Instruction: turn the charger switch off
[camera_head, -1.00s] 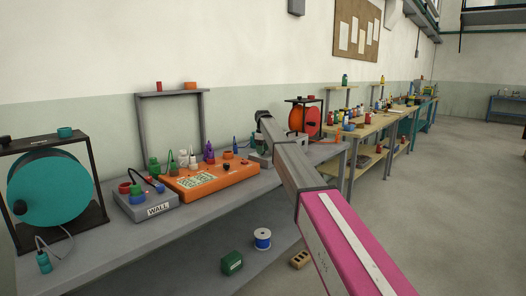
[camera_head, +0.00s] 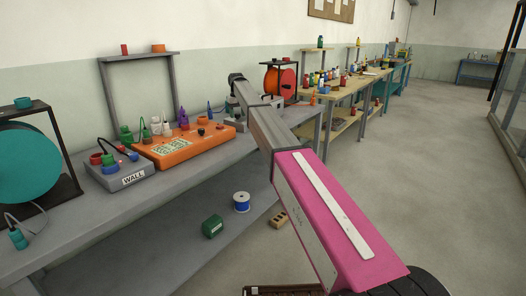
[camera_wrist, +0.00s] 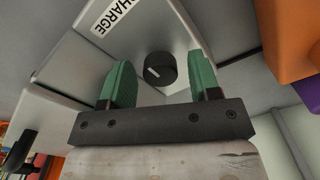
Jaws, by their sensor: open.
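The charger (camera_wrist: 133,40) is a light grey box with a label reading "CHARGE" in the wrist view. Its switch (camera_wrist: 160,69) is a round black knob with a pale pointer line, set on the grey face. My gripper (camera_wrist: 160,82) is open, with green fingertips on either side of the knob in the picture. The fingers look apart from the knob; I cannot tell how far the knob lies beyond them. In the head view, the end of my arm hangs over the grey bench by a grey box (camera_head: 235,126), and the knob is hidden there.
An orange unit (camera_head: 185,147) stands left of the arm's end on the grey bench (camera_head: 105,222), with several small bottles behind it. A grey box marked "WALL" (camera_head: 118,177) is further left. An orange reel (camera_head: 281,80) stands behind. The floor to the right is clear.

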